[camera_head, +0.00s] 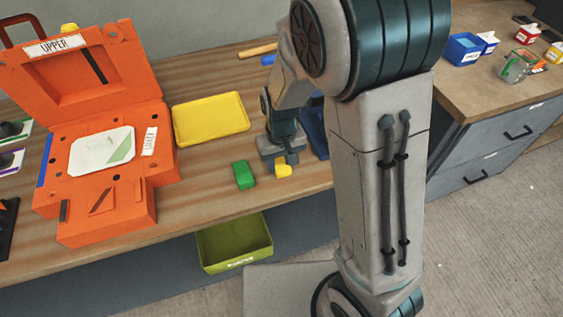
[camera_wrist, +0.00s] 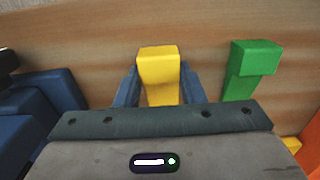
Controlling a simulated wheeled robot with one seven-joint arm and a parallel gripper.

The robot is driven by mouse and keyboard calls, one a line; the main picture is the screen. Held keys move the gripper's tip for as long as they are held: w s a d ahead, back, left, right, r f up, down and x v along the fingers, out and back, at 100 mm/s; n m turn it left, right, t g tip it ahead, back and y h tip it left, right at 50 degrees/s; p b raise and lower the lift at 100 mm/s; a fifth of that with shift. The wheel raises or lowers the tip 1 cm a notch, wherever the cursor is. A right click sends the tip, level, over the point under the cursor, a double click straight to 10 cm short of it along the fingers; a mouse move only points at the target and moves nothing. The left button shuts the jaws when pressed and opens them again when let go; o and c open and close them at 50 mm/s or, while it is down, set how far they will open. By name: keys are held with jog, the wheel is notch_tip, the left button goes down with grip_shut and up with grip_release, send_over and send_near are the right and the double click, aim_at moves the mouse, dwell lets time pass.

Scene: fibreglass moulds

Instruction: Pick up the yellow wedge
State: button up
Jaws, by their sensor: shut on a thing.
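The yellow wedge (camera_wrist: 158,68) is between the two blue-grey fingers of my gripper (camera_wrist: 157,88) in the wrist view. My gripper is shut on it. In the head view the yellow wedge (camera_head: 283,170) shows just below my gripper (camera_head: 284,158), low over the wooden bench near its front edge. I cannot tell whether the wedge touches the bench. Its lower part is hidden in the wrist view by my gripper body.
A green block (camera_head: 243,175) stands beside the wedge; it also shows in the wrist view (camera_wrist: 252,65). A yellow tray (camera_head: 211,119) lies behind it. An orange mould (camera_head: 107,205) with its lid up stands at left. Blue items (camera_wrist: 40,105) are close on the other side.

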aim_at(281, 164)
jog(key=shift+r, duration=0.7)
notch_tip(281, 164, up, 3)
jog(key=s+d+r, duration=0.4)
jog(key=s+r, duration=0.2)
jog(key=s, duration=0.4)
jog(key=shift+s+d+r+b, duration=0.2)
jog(key=shift+s+d+b, duration=0.15)
jog(key=shift+d, duration=0.05)
